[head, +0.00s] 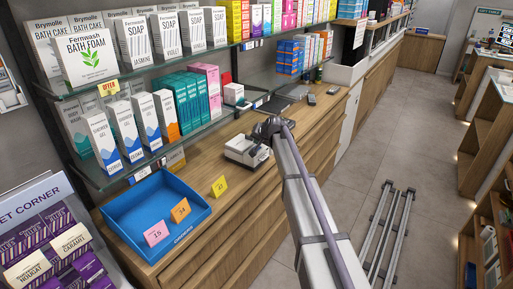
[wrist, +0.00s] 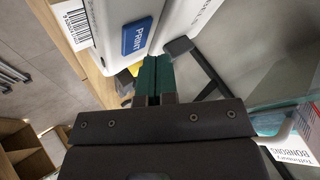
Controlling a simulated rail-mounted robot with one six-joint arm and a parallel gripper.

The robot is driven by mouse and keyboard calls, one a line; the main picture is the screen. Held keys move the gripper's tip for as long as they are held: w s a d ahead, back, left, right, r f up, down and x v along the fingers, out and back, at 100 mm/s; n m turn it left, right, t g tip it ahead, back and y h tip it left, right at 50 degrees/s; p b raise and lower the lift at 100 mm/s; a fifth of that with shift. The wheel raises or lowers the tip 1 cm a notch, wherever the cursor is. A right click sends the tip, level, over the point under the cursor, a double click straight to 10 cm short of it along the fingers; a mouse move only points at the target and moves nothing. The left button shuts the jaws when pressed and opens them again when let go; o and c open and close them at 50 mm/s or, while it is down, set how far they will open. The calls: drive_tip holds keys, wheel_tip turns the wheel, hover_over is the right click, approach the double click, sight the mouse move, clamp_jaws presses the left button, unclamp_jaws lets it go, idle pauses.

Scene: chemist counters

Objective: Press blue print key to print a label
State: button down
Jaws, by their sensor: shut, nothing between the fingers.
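The white label printer (head: 243,151) stands on the wooden counter, right of the blue tray. In the wrist view its white body (wrist: 118,18) fills the top, with the blue key marked PRINT (wrist: 137,37) on it. My gripper (head: 268,128) is beside and over the printer in the head view, partly hidden by my own arm. In the wrist view the two teal fingers of my gripper (wrist: 156,62) are together and empty. Their tips are just below and right of the blue key and look apart from it. The key cannot be made out in the head view.
A blue tray (head: 127,218) and coloured number cards (head: 181,211) are on the near counter. Glass shelves (head: 150,83) with boxes hang behind. A barcode label (wrist: 76,22) shows beside the printer. A dark bar (wrist: 205,70) is right of my fingers.

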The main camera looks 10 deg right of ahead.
wheel_tip(320, 180, up, 5)
drive_tip(key=p, duration=0.5)
drive_tip(key=shift+r, duration=0.1)
drive_tip(key=shift+f, duration=0.2)
drive_tip(key=s+f+n+g+h, duration=0.1)
drive_tip(key=s+g, duration=0.3)
drive_tip(key=s, duration=1.9)
drive_tip(key=s+f+n+g+h, duration=0.2)
drive_tip(key=s+f+n+g, duration=0.1)
drive_tip(key=s, duration=2)
drive_tip(key=shift+s+a+f+n+g, duration=0.25)
drive_tip(key=shift+f+n+g, duration=0.25)
drive_tip(key=shift+g, duration=0.3)
